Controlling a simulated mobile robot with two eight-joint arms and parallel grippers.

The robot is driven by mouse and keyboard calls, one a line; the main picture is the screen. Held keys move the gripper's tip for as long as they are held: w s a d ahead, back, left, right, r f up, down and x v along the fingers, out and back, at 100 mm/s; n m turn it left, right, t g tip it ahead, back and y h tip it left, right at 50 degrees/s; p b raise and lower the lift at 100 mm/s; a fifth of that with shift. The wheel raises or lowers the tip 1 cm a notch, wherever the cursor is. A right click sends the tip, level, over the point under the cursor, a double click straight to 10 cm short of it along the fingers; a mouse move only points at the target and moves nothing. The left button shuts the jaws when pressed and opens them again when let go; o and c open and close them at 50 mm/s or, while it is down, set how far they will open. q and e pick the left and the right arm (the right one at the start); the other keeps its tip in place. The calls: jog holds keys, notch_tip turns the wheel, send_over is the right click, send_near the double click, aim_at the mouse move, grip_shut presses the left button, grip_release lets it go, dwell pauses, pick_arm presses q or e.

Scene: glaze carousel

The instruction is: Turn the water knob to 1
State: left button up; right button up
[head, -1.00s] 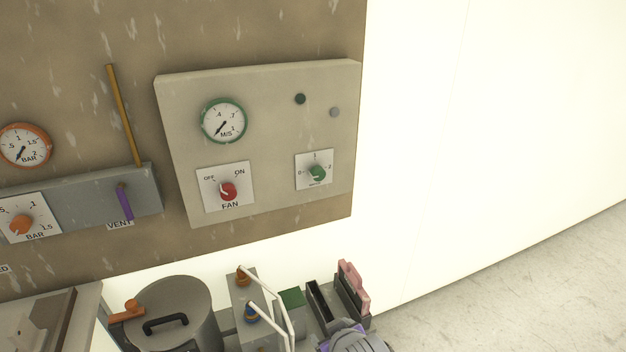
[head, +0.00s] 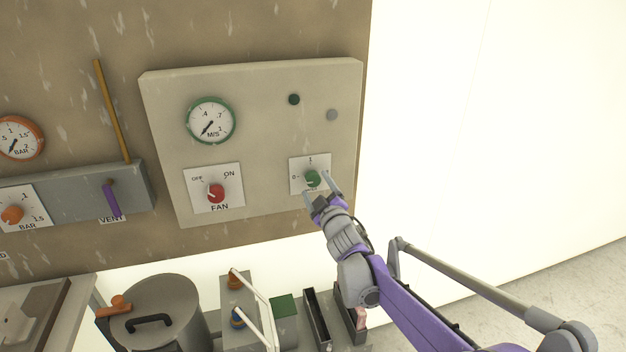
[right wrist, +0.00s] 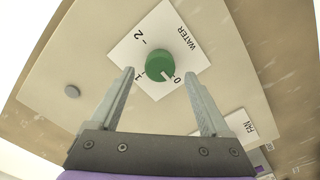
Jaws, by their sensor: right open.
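The water knob (head: 312,178) is a green dial on a white plate marked 0, 1 and 2, at the lower right of the beige panel. It also shows in the right wrist view (right wrist: 160,64), where its white pointer is toward 0. My right gripper (head: 317,183) is open at the knob. In the right wrist view its two fingers stand apart, with the tips near either side of the knob; I cannot tell whether they touch it. My left gripper is not in view.
The red fan knob (head: 216,194) sits left of the water knob, below a green-rimmed gauge (head: 210,121). A purple vent lever (head: 111,199) is further left. A grey pot (head: 160,312) and dark bins (head: 318,318) stand below. Right of the panel is clear white wall.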

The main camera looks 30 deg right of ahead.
aim_at(314, 181)
jog(key=shift+x, duration=1.95)
grip_shut()
